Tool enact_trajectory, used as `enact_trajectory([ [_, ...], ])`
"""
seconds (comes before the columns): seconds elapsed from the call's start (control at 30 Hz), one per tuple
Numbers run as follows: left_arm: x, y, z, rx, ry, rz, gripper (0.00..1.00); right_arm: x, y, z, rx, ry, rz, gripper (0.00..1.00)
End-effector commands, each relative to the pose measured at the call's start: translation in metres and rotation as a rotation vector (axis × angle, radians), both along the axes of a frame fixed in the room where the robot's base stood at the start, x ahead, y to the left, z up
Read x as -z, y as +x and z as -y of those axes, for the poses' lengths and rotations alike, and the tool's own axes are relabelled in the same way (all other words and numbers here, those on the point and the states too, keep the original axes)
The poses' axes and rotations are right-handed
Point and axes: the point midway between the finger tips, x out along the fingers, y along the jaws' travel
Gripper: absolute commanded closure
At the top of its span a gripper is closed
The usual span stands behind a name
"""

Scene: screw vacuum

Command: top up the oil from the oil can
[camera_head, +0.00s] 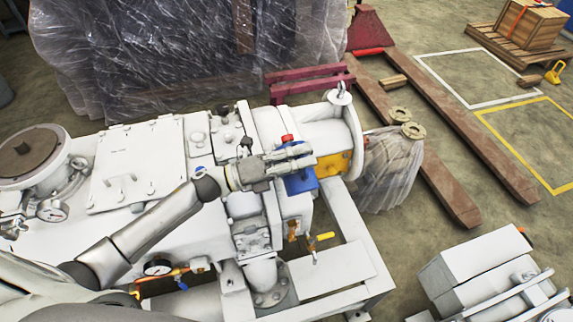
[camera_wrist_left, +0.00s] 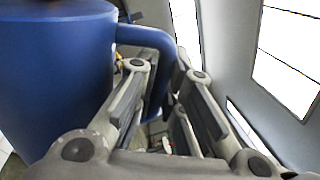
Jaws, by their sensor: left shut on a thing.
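The blue oil can (camera_head: 301,184) is at the vacuum pump's (camera_head: 240,210) right part in the head view, partly covered by my left gripper (camera_head: 290,158). In the left wrist view the can's blue body (camera_wrist_left: 55,70) fills the left side, and its handle (camera_wrist_left: 150,36) runs between the fingers of my left gripper (camera_wrist_left: 165,72). The gripper is shut on the handle. A red cap (camera_head: 287,138) shows just behind the gripper; I cannot tell whether it belongs to the can or the pump. The can's spout and any oil opening are hidden. My right gripper is not in view.
A yellow-handled valve (camera_head: 320,238) and the pump's frame (camera_head: 345,275) lie in front of the can. A plastic-wrapped part (camera_head: 390,165) stands to the right.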

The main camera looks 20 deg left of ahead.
Motion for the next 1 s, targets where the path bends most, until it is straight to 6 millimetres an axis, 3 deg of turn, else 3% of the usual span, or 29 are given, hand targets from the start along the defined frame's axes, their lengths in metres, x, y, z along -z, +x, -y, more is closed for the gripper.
enact_trajectory([
  [1.0, -0.0044, 0.0022, -0.0013, 0.001, -0.018, -0.020, 1.00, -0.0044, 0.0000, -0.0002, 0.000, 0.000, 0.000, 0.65],
])
